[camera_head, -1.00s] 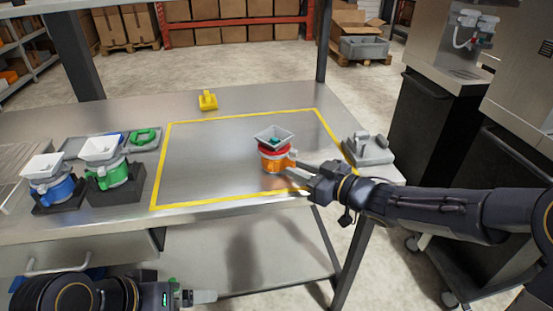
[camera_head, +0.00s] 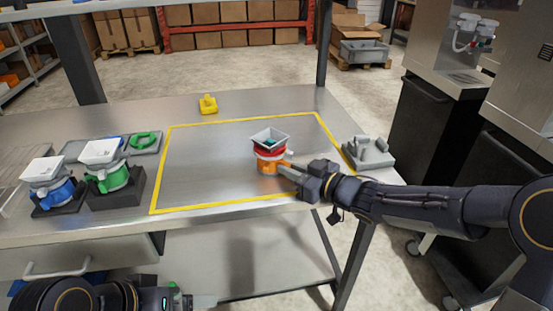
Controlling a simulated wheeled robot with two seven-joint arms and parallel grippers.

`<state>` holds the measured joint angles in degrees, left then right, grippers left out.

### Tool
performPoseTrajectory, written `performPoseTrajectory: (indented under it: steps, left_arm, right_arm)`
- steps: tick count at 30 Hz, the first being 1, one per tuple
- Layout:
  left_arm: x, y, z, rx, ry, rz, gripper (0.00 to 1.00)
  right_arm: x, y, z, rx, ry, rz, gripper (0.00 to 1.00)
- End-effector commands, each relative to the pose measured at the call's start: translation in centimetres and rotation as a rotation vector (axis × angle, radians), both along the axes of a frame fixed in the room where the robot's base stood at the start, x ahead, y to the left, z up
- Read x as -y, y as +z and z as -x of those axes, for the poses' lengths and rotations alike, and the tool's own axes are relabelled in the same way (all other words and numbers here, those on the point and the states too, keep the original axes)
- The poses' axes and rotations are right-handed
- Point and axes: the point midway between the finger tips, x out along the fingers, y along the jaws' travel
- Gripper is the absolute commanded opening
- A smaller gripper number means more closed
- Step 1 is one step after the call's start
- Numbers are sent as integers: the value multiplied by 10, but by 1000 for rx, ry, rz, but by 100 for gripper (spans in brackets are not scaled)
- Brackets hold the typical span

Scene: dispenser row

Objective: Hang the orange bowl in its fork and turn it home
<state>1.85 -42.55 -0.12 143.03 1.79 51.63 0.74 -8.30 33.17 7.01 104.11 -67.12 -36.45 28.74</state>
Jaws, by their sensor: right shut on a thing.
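The orange bowl (camera_head: 267,166) is within the yellow outline, near its right front part. A red ring (camera_head: 270,152) and a grey square hopper (camera_head: 268,138) with something teal inside sit above it. My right gripper (camera_head: 286,170) comes in from the right and is shut on the orange bowl at its right side. I cannot tell whether the bowl touches the table. A grey stand with upright prongs (camera_head: 370,151), which may be the fork, is at the table's right end, apart from the bowl. My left gripper (camera_head: 206,301) is low at the front, below the tabletop edge; its jaw opening is unclear.
A blue dispenser (camera_head: 55,192) and a green dispenser (camera_head: 115,178) stand in dark holders at the left. A green ring (camera_head: 144,139) lies on a grey tray behind them. A yellow piece (camera_head: 208,104) is at the back. The outlined area's left half is clear.

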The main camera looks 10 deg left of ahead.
Motion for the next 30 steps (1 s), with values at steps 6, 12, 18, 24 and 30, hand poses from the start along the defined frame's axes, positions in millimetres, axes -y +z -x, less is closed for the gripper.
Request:
performPoseTrajectory:
  steps: [6, 12, 18, 24, 30]
  left_arm:
    - [0, 1, 0, 0, 0, 0, 100]
    - [0, 13, 0, 0, 0, 0, 100]
    - [0, 30, 0, 0, 0, 0, 100]
    - [0, 45, 0, 0, 0, 0, 100]
    - [0, 50, 0, 0, 0, 0, 100]
  right_arm:
    - [0, 1, 0, 1, 0, -1, 0]
    - [0, 14, 0, 1, 0, -1, 0]
    - [0, 31, 0, 1, 0, 0, 0]
    - [0, 47, 0, 1, 0, 0, 0]
    - [0, 51, 0, 1, 0, 0, 0]
